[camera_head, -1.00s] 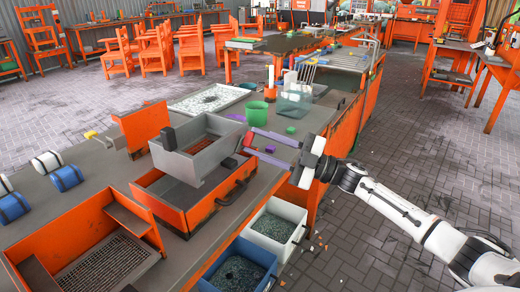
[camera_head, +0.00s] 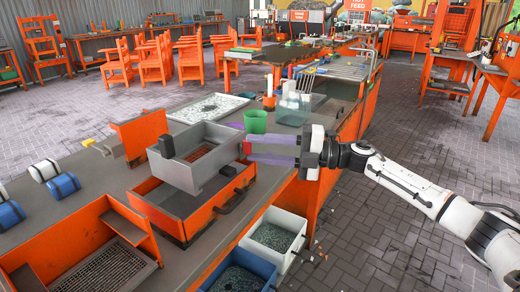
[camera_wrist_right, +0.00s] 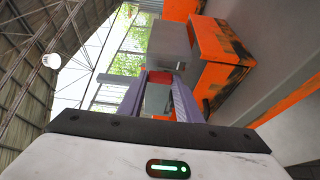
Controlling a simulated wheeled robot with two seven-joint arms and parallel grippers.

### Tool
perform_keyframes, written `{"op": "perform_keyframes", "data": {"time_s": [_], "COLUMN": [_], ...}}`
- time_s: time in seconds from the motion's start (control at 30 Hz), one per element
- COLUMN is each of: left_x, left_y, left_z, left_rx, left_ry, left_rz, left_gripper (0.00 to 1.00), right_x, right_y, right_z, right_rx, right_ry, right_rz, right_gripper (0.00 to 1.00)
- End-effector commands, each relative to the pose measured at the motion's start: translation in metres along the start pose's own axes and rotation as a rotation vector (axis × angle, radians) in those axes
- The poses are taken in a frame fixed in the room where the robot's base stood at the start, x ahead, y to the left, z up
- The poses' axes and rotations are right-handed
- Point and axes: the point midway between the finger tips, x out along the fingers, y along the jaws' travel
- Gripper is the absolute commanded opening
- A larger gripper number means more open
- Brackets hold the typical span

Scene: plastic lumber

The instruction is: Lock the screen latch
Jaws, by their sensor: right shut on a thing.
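The grey screen box (camera_head: 218,179) sits above an orange-walled tray (camera_head: 150,209), with a mesh floor inside it. A small red part (camera_head: 246,148), which looks like the latch, is at the box's right end. My right gripper (camera_head: 250,149) reaches in from the right with its purple fingers around the red part and is shut on it. In the right wrist view the red part (camera_wrist_right: 158,77) shows between the two fingertips, in front of the grey box. The latch's exact position is hard to tell. My left gripper is not in view.
A green cup (camera_head: 255,122) and a clear container (camera_head: 292,113) stand behind the gripper. A white bin (camera_head: 273,240) and a blue bin (camera_head: 240,278) sit below the bench's near edge. Blue-and-white rolls (camera_head: 63,186) lie at left.

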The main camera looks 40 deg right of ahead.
Motion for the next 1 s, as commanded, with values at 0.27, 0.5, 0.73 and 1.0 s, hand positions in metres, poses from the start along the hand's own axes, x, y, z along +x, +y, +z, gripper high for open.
{"op": "perform_keyframes", "data": {"time_s": [0.27,0.5,0.73,1.0], "left_x": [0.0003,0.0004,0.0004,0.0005], "left_y": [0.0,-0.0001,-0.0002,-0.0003], "left_z": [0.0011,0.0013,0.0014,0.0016], "left_rx": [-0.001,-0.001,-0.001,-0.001], "left_ry": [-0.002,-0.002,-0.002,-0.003], "left_rz": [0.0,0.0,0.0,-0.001], "left_gripper": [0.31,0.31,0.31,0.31], "right_x": [-0.0001,-0.0001,0.0,-0.0008], "right_y": [0.0002,0.0001,0.0001,-0.0001], "right_z": [0.0,0.0,0.0,0.0], "right_rx": [-0.032,-0.034,-0.033,-0.031], "right_ry": [0.0,0.0,0.0,0.0], "right_rz": [-0.014,-0.015,-0.014,-0.014], "right_gripper": [0.09,0.09,0.5,0.5]}}
